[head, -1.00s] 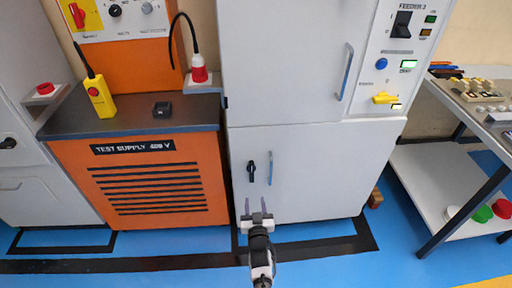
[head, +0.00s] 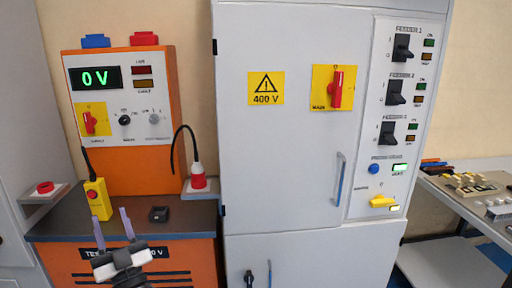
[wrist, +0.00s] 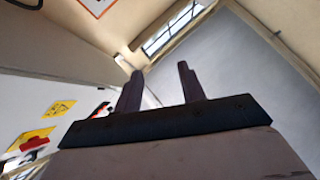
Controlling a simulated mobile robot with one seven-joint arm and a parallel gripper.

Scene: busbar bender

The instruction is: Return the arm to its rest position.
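My gripper (head: 112,228) is in the lower left of the head view, in front of the orange test supply bench. Its two fingers point up and stand apart with nothing between them. In the wrist view the fingers (wrist: 158,90) are also apart and empty, with the ceiling and upper walls behind them. My arm below the gripper is mostly cut off by the lower edge of the head view.
The orange test supply (head: 145,175) with a 0 V display (head: 95,78) stands at left. A yellow pendant (head: 98,199) and a red plug (head: 198,176) are near the gripper. The grey cabinet (head: 275,160) fills the middle. A table (head: 480,215) with parts stands at right.

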